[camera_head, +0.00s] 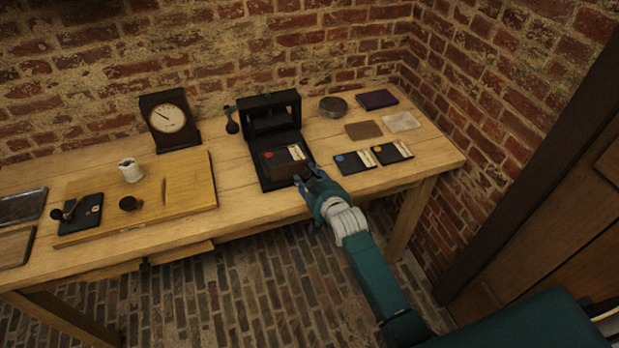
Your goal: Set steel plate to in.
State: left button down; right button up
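No plate is plainly marked as the steel plate. A black press-like frame (272,112) stands at the back middle of the table, its low bed reaching forward. A dark plate with a red dot and a pale label (283,156) lies on that bed. A dark brown block (285,172) lies at the bed's front. My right gripper (306,176) is at the block's front right corner, its fingers a little apart. I cannot tell whether it grips the block. A dark grey, slightly shiny slab (22,206) lies at the far left. My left gripper is not in view.
Two dark cards with blue (354,162) and orange (392,153) dots lie right of the press. Behind them are a brown square (363,130), a pale square (401,121), a round tin (333,107) and a purple book (376,99).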

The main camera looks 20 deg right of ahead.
grip_shut()
